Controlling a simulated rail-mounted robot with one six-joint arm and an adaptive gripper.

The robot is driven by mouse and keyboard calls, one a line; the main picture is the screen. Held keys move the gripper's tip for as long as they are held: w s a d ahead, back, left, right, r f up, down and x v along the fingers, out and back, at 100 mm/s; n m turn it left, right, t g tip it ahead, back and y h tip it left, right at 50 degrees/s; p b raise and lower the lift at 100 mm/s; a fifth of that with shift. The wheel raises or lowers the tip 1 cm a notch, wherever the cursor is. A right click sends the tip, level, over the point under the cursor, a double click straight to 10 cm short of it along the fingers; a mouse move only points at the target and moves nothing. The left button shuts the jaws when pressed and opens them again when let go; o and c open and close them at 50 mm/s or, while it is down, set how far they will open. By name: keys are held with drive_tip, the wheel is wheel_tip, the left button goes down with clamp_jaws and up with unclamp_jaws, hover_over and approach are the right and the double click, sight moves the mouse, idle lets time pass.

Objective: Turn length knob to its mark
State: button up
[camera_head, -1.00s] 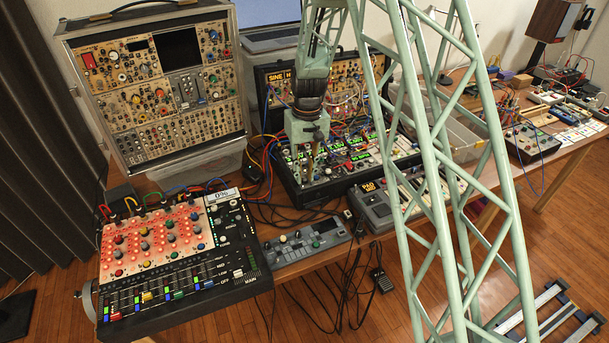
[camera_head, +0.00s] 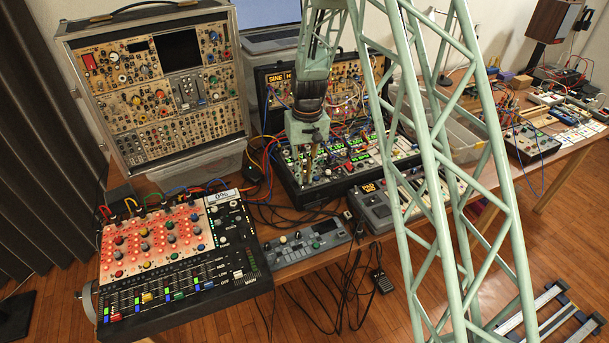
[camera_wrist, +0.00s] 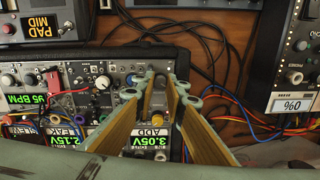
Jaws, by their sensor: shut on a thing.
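My gripper (camera_head: 308,170) reaches down over the left part of the black synth case with lit green displays (camera_head: 290,193). In the wrist view its two tan fingers (camera_wrist: 160,88) come in from below, their green tips close around a small spot at the top edge of the module panel. The gripper is shut on a small knob there, which the fingertips largely hide. I cannot read the knob's label or see its pointer and mark. Beside it in the wrist view are a silver knob (camera_wrist: 102,82) and a green display reading 3.05V (camera_wrist: 148,142).
Patch cables (camera_wrist: 235,115) hang close to the fingers. A red knob (camera_wrist: 53,80) and several small knobs crowd the panel. A grey PAD MID unit (camera_head: 375,210) and a red-faced mixer (camera_head: 155,240) stand nearby. A tall wooden-panelled synth case (camera_head: 155,90) stands behind left.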

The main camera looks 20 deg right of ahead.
drive_tip(key=shift+m, duration=0.3)
drive_tip(key=m+p, duration=0.1)
drive_tip(key=m, duration=0.4)
drive_tip(key=m+p, duration=0.1)
drive_tip(key=m, duration=1.1)
drive_tip(key=shift+s, duration=0.1)
drive_tip(key=shift+m+h, duration=0.3)
drive_tip(key=shift+m, duration=2.5)
drive_tip(key=o, duration=0.6)
drive_tip(key=shift+r, duration=0.1)
